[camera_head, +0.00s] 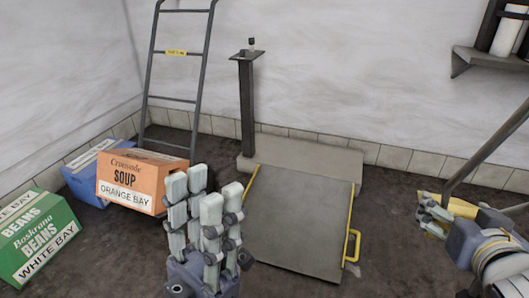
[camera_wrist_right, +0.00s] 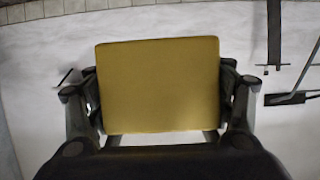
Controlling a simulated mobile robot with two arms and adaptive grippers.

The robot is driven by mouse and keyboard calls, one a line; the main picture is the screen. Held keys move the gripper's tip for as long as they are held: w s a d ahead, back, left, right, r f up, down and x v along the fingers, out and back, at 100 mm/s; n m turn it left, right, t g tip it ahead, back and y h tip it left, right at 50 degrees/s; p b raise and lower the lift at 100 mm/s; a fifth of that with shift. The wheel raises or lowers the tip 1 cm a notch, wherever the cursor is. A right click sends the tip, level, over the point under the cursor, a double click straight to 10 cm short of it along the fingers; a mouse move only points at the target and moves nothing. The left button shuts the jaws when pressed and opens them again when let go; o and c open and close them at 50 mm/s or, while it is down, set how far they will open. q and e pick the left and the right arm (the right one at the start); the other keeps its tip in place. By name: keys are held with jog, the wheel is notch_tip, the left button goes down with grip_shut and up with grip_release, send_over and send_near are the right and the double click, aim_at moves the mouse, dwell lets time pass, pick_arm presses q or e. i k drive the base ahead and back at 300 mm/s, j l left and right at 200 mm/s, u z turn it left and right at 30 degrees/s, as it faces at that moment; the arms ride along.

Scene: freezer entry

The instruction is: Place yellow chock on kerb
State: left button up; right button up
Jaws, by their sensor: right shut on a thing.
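The yellow chock (camera_wrist_right: 158,85) fills the middle of the right wrist view, between the two fingers. My right gripper (camera_head: 440,212) is shut on it at the right of the head view, where a yellow part of the chock (camera_head: 465,208) shows past the fingers. The low grey kerb (camera_head: 310,158) runs along the back wall, behind a dark ramp plate with yellow edges (camera_head: 295,220). The chock is to the right of the kerb and apart from it. My left gripper (camera_head: 204,195) is open and empty, in front of the plate's left side.
An orange soup box (camera_head: 140,180), a blue box (camera_head: 85,178) and a green beans box (camera_head: 38,235) stand at the left. A ladder-like rack (camera_head: 180,97) leans behind them. A dark post (camera_head: 247,105) rises at the kerb's left end. A shelf (camera_head: 488,58) is at upper right.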

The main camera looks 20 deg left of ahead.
aim_at(328, 159)
jog(key=u, duration=3.55)
jog(key=k+l+u, duration=0.35)
jog(key=k, duration=0.25)
jog(key=k+u, duration=0.4)
jog(key=k, duration=0.25)
jog(key=k+l+u, duration=0.1)
jog(key=k+u, duration=0.4)
jog(key=k+j+u, duration=0.2)
jog(key=k+u, duration=0.25)
jog(key=k, duration=0.2)
jog(key=k+j+u, duration=0.35)
jog(key=k+u, duration=0.15)
jog(key=k+l+u, duration=0.25)
jog(key=u, duration=0.15)
jog(key=k+u, duration=0.75)
jog(key=k+j+u, duration=0.1)
jog(key=k+u, duration=0.3)
jog(key=k+z, duration=0.15)
jog(key=z, duration=0.2)
jog(key=k+l+z, duration=0.1)
jog(key=z, duration=0.25)
jog(key=k+l+z, duration=0.1)
jog(key=z, duration=0.25)
jog(key=k+z, duration=0.1)
jog(key=z, duration=2.75)
